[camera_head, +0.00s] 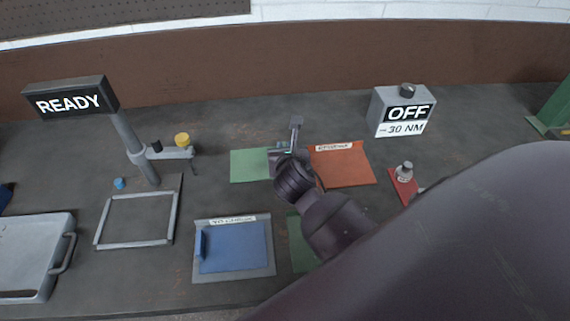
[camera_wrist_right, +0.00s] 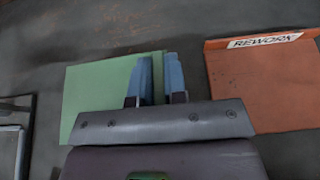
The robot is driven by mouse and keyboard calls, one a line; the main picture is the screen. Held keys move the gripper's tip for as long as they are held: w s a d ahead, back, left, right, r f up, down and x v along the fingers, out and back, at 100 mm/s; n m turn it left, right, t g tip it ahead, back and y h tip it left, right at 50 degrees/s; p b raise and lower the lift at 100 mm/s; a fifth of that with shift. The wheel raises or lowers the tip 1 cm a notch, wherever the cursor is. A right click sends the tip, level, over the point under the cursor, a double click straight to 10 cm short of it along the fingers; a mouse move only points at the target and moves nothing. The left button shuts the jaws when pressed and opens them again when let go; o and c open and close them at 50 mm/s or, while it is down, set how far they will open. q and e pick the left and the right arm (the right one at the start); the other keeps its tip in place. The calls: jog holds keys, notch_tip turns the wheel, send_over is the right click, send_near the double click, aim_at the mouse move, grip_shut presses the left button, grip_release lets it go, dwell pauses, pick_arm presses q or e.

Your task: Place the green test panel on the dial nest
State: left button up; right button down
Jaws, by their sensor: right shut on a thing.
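The green test panel (camera_head: 250,165) lies flat at the middle of the bench, left of an orange tray. It also shows in the right wrist view (camera_wrist_right: 86,92). My right gripper (camera_head: 281,147) is at the panel's right part, its blue fingers (camera_wrist_right: 157,75) shut on a narrow upright green part of it. I cannot tell whether the panel is clear of the bench. The dial nest appears to be the square grey frame (camera_head: 99,230) at left, empty, beside the dial stand (camera_head: 126,131) with its READY sign. My left gripper is not in view.
The orange REWORK tray (camera_head: 345,168) is close to the right. A blue panel in a grey tray (camera_head: 234,275) lies in front. Another green piece (camera_head: 302,250) is partly hidden by my arm. The stand's yellow-topped arm (camera_head: 182,140) overhangs behind the frame. A metal tray (camera_head: 30,255) is far left.

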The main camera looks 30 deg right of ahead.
jog(key=shift+f+b, duration=0.4)
jog(key=shift+f, duration=2.25)
jog(key=c, duration=1.2)
grip_release()
jog(key=shift+f, duration=0.1)
jog(key=shift+o, duration=0.2)
